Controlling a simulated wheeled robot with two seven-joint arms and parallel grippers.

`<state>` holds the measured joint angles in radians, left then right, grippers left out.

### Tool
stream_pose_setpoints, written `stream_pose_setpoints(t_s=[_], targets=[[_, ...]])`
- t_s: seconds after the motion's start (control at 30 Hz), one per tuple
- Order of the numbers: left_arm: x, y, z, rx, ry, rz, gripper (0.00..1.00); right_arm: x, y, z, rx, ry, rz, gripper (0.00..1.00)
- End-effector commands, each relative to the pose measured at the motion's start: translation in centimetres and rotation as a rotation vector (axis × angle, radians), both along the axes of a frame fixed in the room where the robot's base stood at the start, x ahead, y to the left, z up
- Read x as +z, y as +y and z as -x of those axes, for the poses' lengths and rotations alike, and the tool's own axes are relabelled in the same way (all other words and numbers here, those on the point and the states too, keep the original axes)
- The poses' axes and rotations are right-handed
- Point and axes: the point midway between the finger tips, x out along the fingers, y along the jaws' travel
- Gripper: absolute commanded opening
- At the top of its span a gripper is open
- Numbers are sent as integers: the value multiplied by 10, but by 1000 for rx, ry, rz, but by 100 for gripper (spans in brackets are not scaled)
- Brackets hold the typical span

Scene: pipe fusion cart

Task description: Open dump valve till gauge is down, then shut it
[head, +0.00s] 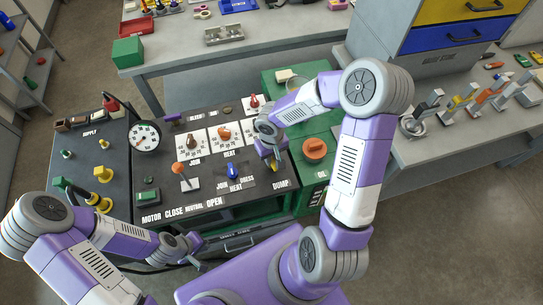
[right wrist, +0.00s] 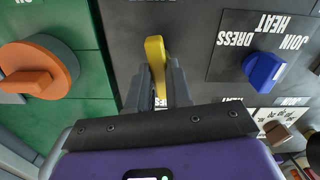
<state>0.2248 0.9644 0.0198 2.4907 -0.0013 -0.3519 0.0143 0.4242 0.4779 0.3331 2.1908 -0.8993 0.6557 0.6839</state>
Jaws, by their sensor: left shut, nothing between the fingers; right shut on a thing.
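The yellow dump valve handle (head: 275,164) is on the black panel above the DUMP label. It also shows in the right wrist view (right wrist: 155,58), pointing away between the fingers. My right gripper (head: 268,146) is shut on this handle, with one finger on each side in the right wrist view (right wrist: 158,84). The round white gauge (head: 146,136) stands at the panel's upper left; its needle is too small to read surely. My left gripper (head: 192,246) is shut and empty in front of the cart, below the OPEN label, apart from everything.
A blue knob (head: 233,172) sits left of the handle, and an orange knob (head: 315,149) is on the green box to its right. An orange-topped lever (head: 178,168) stands near the CLOSE, NEUTRAL, OPEN labels. A grey bench (head: 440,150) is at right.

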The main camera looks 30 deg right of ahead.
Motion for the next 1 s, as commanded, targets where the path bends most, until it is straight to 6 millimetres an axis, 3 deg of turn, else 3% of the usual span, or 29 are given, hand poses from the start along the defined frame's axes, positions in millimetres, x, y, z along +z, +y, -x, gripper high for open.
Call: stream_pose_setpoints(t_s=[1.0], targets=[[23, 0, 0, 0, 0, 0, 0, 2, 0, 0, 959, 0, 0, 0]])
